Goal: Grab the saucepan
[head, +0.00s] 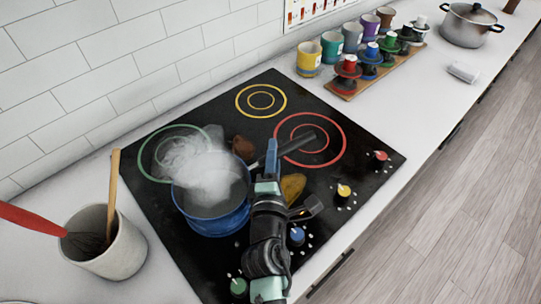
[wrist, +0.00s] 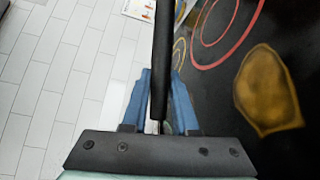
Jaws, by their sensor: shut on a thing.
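The blue saucepan (head: 212,216) sits on the black cooktop at the left, over or near the blue ring's place, with white steam rising from it. Its dark handle (head: 301,142) points to the right. My gripper (head: 272,152) has its blue fingers at the handle. In the wrist view, the dark handle (wrist: 162,50) runs between the two blue fingers of my gripper (wrist: 160,75), which is shut on it. The steam hides much of the inside of the pan.
The cooktop (head: 270,83) has coloured rings and knobs along its front right. A brown piece (head: 243,147) and a yellow-brown piece (head: 293,187) lie near the handle. A utensil crock (head: 120,250) stands left. Cups (head: 309,58) and a silver pot (head: 466,27) stand farther back.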

